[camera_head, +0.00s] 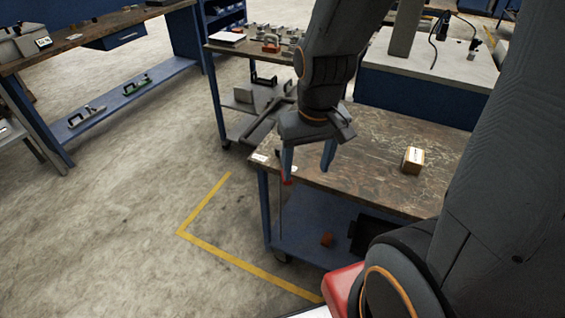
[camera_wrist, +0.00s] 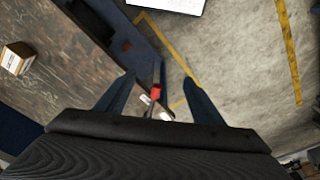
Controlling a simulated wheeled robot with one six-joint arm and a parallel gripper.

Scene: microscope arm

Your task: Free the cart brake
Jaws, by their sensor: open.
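The cart (camera_head: 375,170) has a dark, scratched brown top on a blue frame. At its left end a small red handle (camera_head: 287,183) sits on top of a thin upright rod, likely the brake lever. My gripper (camera_head: 306,172) is open and points down over this end, with one finger just above the red handle in the head view. In the wrist view the red handle (camera_wrist: 156,92) shows between the two open fingers of my gripper (camera_wrist: 158,80), apart from both. Its depth relative to the fingertips is unclear.
A small labelled box (camera_head: 413,160) stands on the cart top. The lower shelf (camera_head: 305,235) holds a small orange-brown item and a dark object. Another cart (camera_head: 230,45) stands behind. Yellow tape (camera_head: 205,208) marks the floor, which is clear to the left.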

